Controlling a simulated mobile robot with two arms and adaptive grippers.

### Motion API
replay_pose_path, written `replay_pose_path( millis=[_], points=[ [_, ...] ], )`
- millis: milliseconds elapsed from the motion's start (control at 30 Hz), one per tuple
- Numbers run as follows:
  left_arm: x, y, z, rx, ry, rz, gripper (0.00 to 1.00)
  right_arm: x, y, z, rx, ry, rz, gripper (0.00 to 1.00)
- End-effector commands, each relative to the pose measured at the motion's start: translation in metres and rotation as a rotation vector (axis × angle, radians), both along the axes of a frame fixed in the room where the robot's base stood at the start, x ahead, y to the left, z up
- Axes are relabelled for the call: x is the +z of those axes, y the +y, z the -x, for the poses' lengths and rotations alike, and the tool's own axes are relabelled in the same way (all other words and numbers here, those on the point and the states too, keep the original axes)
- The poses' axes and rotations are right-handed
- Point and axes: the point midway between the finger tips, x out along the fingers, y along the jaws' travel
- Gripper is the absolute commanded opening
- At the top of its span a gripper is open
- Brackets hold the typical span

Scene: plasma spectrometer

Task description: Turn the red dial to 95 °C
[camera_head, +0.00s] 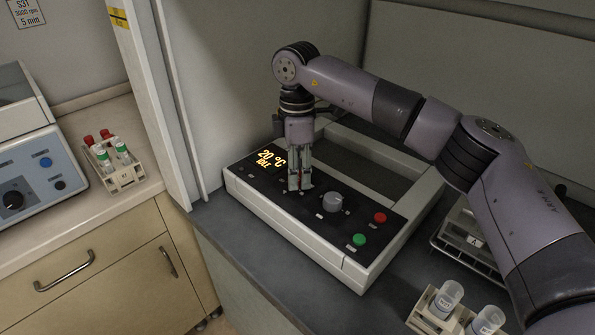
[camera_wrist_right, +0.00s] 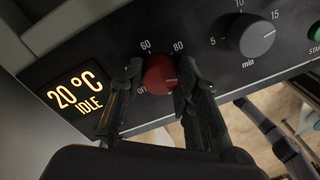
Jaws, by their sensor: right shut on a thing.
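The red dial (camera_wrist_right: 160,74) is on the front panel of a white device (camera_head: 300,248), with marks OFF, 60 and 80 showing around it. My right gripper (camera_wrist_right: 155,85) has one finger on each side of the dial and is shut on it. The white pointer line on the dial points right, below the 80 mark. In the head view my right gripper (camera_head: 300,186) hides the red dial. My left gripper is not in view.
A grey minute dial (camera_head: 332,201), a red button (camera_head: 380,217) and a green button (camera_head: 359,239) sit right of the gripper on the panel. Tube racks (camera_head: 432,318) stand at lower right. A partition (camera_head: 165,100) rises at left.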

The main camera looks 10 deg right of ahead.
Motion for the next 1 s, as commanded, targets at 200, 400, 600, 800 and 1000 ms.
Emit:
replay_pose_path(
  millis=[200, 400, 600, 800, 1000],
  points=[
    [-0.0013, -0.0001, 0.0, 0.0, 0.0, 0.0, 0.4, 0.0019, -0.0007, -0.0008, -0.119, -0.005, -0.001, 0.03],
    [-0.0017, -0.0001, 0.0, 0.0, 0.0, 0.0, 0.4, 0.0021, -0.0006, -0.0006, -0.177, -0.005, -0.001, 0.03],
    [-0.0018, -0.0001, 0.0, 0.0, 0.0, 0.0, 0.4, 0.0022, -0.0007, -0.0006, -0.197, -0.005, -0.001, 0.03],
    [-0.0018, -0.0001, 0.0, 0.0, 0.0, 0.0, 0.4, 0.0022, -0.0007, -0.0006, -0.199, -0.005, -0.002, 0.03],
    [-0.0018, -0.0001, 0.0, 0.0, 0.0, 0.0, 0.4, 0.0021, -0.0006, -0.0006, -0.198, -0.005, -0.002, 0.35]
  ],
)
